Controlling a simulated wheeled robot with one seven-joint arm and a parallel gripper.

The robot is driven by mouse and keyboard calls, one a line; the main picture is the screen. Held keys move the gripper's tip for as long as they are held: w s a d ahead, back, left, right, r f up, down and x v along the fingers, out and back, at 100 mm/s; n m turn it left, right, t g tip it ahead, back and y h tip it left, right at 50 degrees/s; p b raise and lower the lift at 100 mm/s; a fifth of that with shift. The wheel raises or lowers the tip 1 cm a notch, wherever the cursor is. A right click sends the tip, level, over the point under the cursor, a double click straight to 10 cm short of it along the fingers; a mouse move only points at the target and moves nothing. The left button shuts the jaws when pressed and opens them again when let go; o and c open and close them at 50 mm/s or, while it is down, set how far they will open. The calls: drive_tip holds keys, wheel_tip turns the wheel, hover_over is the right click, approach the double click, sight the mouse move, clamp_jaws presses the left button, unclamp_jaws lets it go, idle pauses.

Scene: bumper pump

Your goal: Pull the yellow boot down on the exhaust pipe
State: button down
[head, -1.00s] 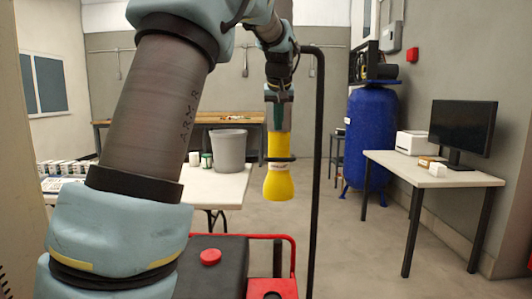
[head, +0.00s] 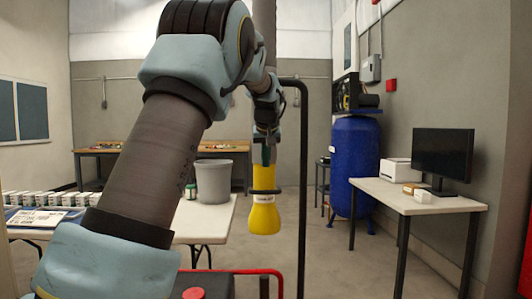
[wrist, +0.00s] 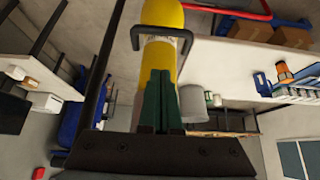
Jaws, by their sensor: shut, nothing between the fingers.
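The yellow boot (head: 264,217) hangs upright in the head view, narrow at the top and flared at the bottom, with a dark handle loop (head: 265,192) around its middle. My gripper (head: 265,160) is above the loop, in front of the boot's upper part. In the wrist view my green fingers (wrist: 160,85) are together and overlap the yellow boot (wrist: 163,14); the dark loop (wrist: 160,33) lies beyond their tips. I cannot tell whether the fingers touch the boot. I cannot identify the exhaust pipe with certainty; a grey vertical tube (head: 264,25) shows above my gripper.
A tall black pole (head: 303,190) stands close right of the boot. A red-framed machine (head: 262,272) is below. A white table (head: 215,222) with a grey bin (head: 224,168) is at left. A desk (head: 420,197) and a blue tank (head: 352,165) are at right.

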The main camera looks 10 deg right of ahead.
sight(266, 181)
drive_tip(key=x, duration=0.3)
drive_tip(key=shift+w+f+p, duration=0.25)
drive_tip(key=shift+f+p, duration=0.05)
drive_tip(key=f, duration=0.4)
drive_tip(key=shift+s+f, duration=0.2)
drive_tip(key=shift+s, duration=0.05)
wheel_tip(266, 181, down, 25)
drive_tip(key=b, duration=1.2)
drive_tip(key=shift+r, duration=0.15)
